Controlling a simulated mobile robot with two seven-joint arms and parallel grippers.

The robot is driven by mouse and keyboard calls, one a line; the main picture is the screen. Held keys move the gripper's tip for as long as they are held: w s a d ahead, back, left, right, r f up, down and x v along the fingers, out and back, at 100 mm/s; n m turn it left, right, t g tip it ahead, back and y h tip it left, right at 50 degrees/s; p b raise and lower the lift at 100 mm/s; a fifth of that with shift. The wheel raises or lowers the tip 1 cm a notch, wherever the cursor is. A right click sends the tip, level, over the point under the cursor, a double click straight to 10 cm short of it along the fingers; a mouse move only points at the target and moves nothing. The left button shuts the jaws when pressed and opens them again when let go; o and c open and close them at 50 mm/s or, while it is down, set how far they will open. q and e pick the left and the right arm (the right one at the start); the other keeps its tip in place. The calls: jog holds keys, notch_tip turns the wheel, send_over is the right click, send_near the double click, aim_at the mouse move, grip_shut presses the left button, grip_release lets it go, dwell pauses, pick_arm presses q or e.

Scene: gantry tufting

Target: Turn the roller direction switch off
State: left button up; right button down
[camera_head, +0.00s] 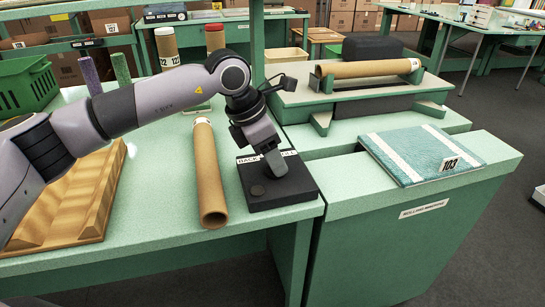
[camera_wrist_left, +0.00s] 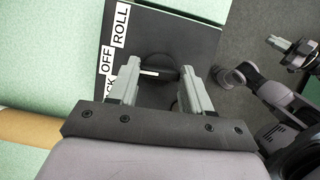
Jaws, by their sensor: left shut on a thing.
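The roller direction switch is a dark box (camera_head: 290,190) at the front right corner of the green table, with white labels on top. The wrist view shows the box (camera_wrist_left: 148,30) with labels reading OFF (camera_wrist_left: 106,60) and ROLL (camera_wrist_left: 120,25), and a third partly hidden. A black knob (camera_wrist_left: 168,73) with a white mark sits between the fingers of my left gripper (camera_wrist_left: 160,88). The mark is on the label side; I cannot tell which label it points at. In the head view my left gripper (camera_head: 272,160) reaches down onto the box, shut on the knob, which it hides.
A cardboard tube (camera_head: 209,185) lies just left of the box. A wooden grooved tray (camera_head: 85,200) is further left. The rolling machine (camera_head: 400,240) stands close on the right, with a tube (camera_head: 365,68) and a teal folded piece (camera_head: 425,153). My right arm shows in the wrist view.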

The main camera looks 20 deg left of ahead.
pick_arm(q)
jog(key=shift+r+m, duration=0.1)
jog(key=shift+m, duration=0.3)
jog(key=o, duration=1.1)
jog(key=shift+c, duration=0.2)
jog(key=v, duration=0.7)
jog(key=shift+a, duration=0.1)
